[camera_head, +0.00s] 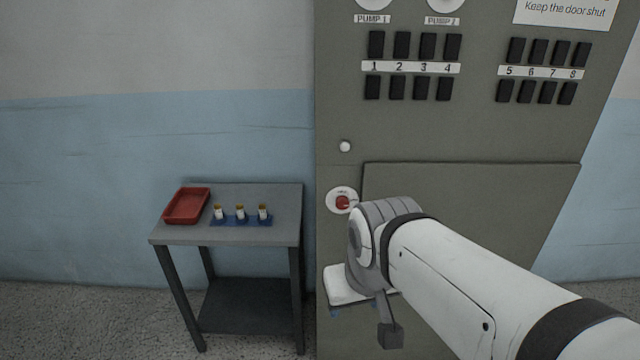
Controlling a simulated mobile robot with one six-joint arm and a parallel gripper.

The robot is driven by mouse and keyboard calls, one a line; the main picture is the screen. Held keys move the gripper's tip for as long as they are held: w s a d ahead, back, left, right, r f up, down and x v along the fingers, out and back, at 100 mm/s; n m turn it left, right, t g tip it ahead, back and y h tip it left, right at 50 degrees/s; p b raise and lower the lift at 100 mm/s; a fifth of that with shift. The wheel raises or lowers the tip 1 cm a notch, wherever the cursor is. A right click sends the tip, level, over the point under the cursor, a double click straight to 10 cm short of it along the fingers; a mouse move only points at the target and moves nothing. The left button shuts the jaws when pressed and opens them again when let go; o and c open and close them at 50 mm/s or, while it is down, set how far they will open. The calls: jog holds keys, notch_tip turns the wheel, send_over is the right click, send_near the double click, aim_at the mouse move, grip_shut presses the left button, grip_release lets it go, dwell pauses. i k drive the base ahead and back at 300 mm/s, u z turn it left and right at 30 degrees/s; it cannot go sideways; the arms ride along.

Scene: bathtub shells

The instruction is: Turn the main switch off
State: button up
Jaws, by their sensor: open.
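A red rotary knob (343,203) sits on a round pale plate on the grey cabinet front; it looks like the main switch. Its exact turn position is too small to read, and my wrist stands close to its right edge in the picture. My gripper (352,310) shows below the knob, partly hidden behind my wrist. Its white body has small blue tips that stand apart, so it is open, with nothing seen between them. It appears apart from the knob.
The cabinet (480,130) carries rows of black switches and a small white round part (345,147). A raised panel (520,200) lies right of the knob.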

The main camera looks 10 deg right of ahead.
aim_at(342, 202)
jog(key=z, duration=1.85)
jog(key=k, duration=1.05)
jog(key=u, duration=1.8)
jog(key=i, duration=1)
jog(key=u, duration=0.05)
